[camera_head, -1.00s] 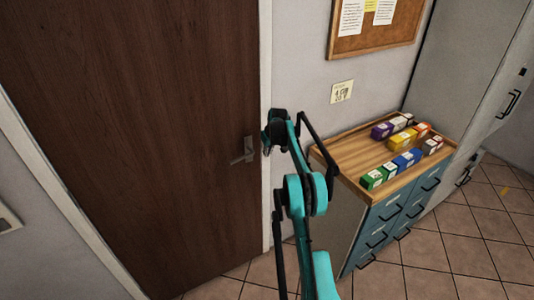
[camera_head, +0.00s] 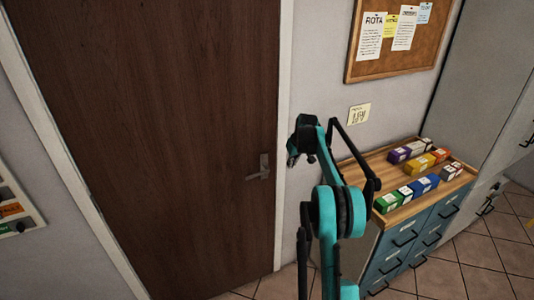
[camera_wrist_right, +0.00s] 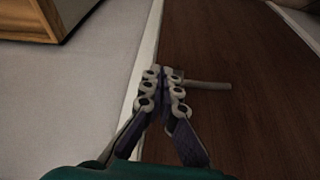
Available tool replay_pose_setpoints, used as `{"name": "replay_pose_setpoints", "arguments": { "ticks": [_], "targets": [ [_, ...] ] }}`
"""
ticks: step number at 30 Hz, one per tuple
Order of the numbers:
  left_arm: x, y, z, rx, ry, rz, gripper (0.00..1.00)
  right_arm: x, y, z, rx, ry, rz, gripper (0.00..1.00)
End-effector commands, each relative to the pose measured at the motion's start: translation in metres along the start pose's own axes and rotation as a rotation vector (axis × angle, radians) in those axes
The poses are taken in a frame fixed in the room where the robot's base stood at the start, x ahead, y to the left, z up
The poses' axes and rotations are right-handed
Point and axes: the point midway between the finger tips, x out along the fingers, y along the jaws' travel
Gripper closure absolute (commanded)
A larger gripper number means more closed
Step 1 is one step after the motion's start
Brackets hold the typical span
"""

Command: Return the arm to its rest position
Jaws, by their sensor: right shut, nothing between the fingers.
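My right arm (camera_head: 328,210), teal and black, rises from the bottom of the head view in front of the door's right side. Its gripper (camera_head: 293,158) is at the arm's far end, near the door handle in the picture. In the right wrist view the gripper (camera_wrist_right: 163,92) is shut and empty, its two fingers together. Behind the fingers the wrist view shows the white door frame, the dark door and part of the handle. I cannot tell how far the gripper is from the handle. My left gripper is not in view.
A brown door (camera_head: 150,140) with a metal handle (camera_head: 262,167) fills the left. A blue drawer cabinet (camera_head: 405,245) with a wooden tray top (camera_head: 352,172) holding several coloured boxes stands right of my arm. A corkboard (camera_head: 385,65) hangs above. Tiled floor shows at lower right.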

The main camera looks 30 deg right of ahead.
Motion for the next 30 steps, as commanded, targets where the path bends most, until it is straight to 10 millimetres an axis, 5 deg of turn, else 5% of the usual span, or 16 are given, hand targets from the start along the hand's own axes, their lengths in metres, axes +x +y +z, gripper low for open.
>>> {"name": "replay_pose_setpoints", "arguments": {
  "ticks": [8, 14, 23, 30],
  "targets": [
    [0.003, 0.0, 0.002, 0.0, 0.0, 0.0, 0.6, -0.009, -0.011, 0.002, -0.004, 0.004, 0.0, 1.0],
    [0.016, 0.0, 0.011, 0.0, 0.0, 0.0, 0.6, -0.052, -0.072, 0.022, -0.025, 0.03, 0.001, 1.0],
    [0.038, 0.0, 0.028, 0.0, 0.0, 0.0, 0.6, -0.119, -0.179, 0.114, -0.059, 0.093, -0.004, 1.0],
    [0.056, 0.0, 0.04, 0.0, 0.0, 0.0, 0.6, -0.138, -0.242, 0.226, -0.086, 0.148, -0.02, 1.0]
  ]
}}
